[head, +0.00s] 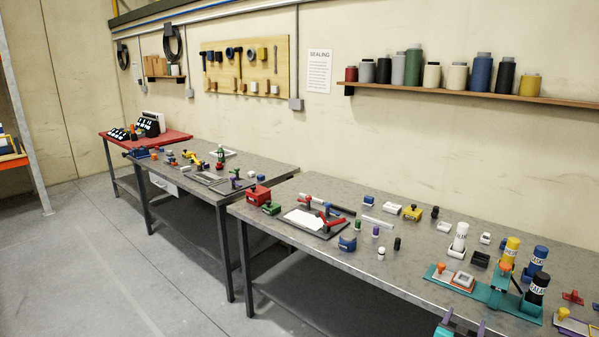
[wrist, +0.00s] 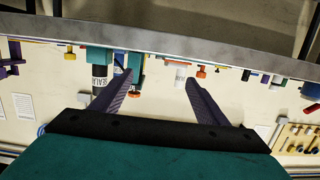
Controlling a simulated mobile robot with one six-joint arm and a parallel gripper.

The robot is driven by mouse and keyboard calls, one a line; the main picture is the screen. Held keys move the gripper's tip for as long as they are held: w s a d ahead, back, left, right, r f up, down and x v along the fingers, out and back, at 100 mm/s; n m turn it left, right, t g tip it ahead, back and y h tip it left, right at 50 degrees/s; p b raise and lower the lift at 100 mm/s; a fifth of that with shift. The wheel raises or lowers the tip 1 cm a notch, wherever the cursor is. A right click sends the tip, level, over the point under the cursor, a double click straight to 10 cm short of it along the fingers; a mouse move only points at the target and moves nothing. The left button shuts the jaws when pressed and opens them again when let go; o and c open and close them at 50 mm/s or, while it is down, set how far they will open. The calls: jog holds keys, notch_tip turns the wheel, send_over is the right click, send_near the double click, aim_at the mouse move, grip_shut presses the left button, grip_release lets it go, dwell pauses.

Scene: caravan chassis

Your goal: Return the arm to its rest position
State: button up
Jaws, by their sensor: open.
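My gripper (wrist: 160,82) shows in the wrist view with two purple fingers spread wide apart. Nothing is held between them. The wrist picture is upside down, with the bench edge (wrist: 190,40) across the top. A black labelled tube (wrist: 100,82) and a white tube (wrist: 180,76) appear beyond the fingers, apart from them as far as I can tell. In the head view, purple and teal parts at the bottom edge look like my gripper, mostly cut off by the frame. The rest of the arm is out of view.
The near bench (head: 405,283) carries a teal fixture (head: 495,297), a yellow tube (head: 509,252), a blue tube (head: 537,262) and a red box (head: 258,194). A shelf (head: 440,93) with several cartridges is on the wall. The floor (head: 130,270) at left is clear.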

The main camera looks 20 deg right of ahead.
jog(key=w+a+f+n+t+y+b, duration=0.25)
jog(key=w+a+f, duration=0.35)
jog(key=w+a, duration=0.35)
jog(key=w+a+f+n+t+y+b, duration=0.1)
jog(key=w+a+f+n+y, duration=0.2)
jog(key=w+a+f, duration=0.65)
jog(key=w+a+f+n+y+b, duration=0.15)
jog(key=a+f, duration=0.25)
jog(key=a, duration=0.4)
jog(key=a+f+n+g+y, duration=0.1)
jog(key=a+f+y, duration=0.25)
jog(key=a, duration=0.55)
jog(key=a+f+n+y+b, duration=0.1)
jog(key=a+f+n, duration=0.1)
jog(key=a+f, duration=0.45)
jog(key=s+a+f+n+g+y+b, duration=0.15)
jog(key=s+a+f+g, duration=0.25)
jog(key=s+a+f, duration=0.45)
jog(key=s+a+f+n+g+y+b, duration=0.15)
jog(key=s+a+f+g, duration=0.35)
jog(key=a, duration=0.6)
jog(key=s+r+g, duration=0.1)
jog(key=s+g, duration=0.5)
jog(key=s, duration=1.3)
jog(key=shift+r+p, duration=0.4)
